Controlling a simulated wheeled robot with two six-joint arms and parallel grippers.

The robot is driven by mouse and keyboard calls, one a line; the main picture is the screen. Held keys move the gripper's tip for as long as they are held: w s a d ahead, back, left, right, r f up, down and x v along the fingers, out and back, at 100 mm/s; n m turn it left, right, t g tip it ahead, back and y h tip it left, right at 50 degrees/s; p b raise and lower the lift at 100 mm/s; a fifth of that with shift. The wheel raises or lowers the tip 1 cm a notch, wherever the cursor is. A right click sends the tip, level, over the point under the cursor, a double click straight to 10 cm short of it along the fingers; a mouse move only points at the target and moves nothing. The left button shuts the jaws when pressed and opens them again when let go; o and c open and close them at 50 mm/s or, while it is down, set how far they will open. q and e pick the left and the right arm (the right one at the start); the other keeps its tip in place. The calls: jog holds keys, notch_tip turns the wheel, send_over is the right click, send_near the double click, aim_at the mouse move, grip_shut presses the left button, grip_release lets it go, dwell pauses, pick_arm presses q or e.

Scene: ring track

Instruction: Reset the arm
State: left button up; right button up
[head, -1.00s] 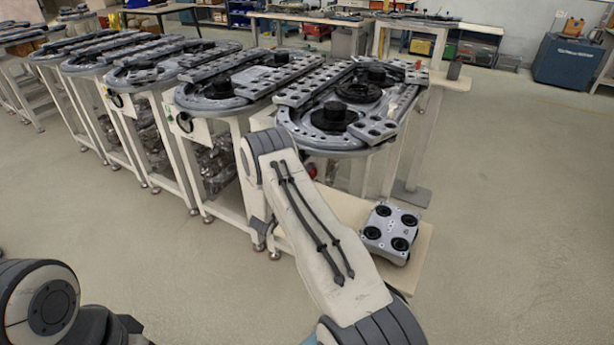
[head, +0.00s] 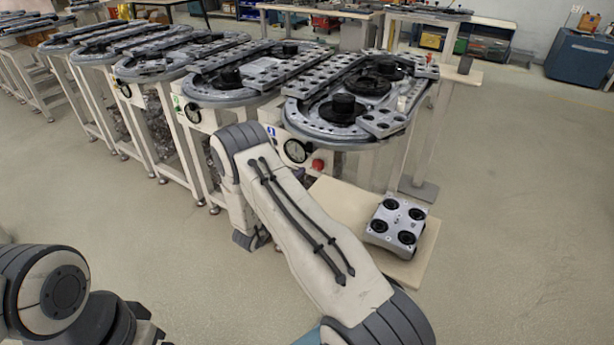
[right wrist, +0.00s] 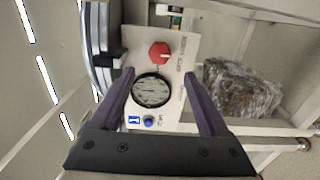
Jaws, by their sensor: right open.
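My right arm reaches in from the bottom in the head view and folds down at its elbow. My right gripper (head: 250,240) hangs at the left of the low board, mostly hidden behind the arm. In the right wrist view the gripper (right wrist: 160,95) is open, with nothing between its two fingers. Behind the fingers is a white panel with a dial gauge (right wrist: 152,90), a red knob (right wrist: 160,53) and a blue button (right wrist: 148,122). Part of my left arm is at the bottom left in the head view; its gripper does not show.
The nearest ring track (head: 330,133) stands on a white frame, with several similar tracks to its left. A grey block with black discs (head: 397,222) sits on a low board (head: 345,200). A red knob (head: 318,165) sticks out below the nearest track. The floor at right is clear.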

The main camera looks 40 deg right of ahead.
jog(key=shift+v, duration=0.8)
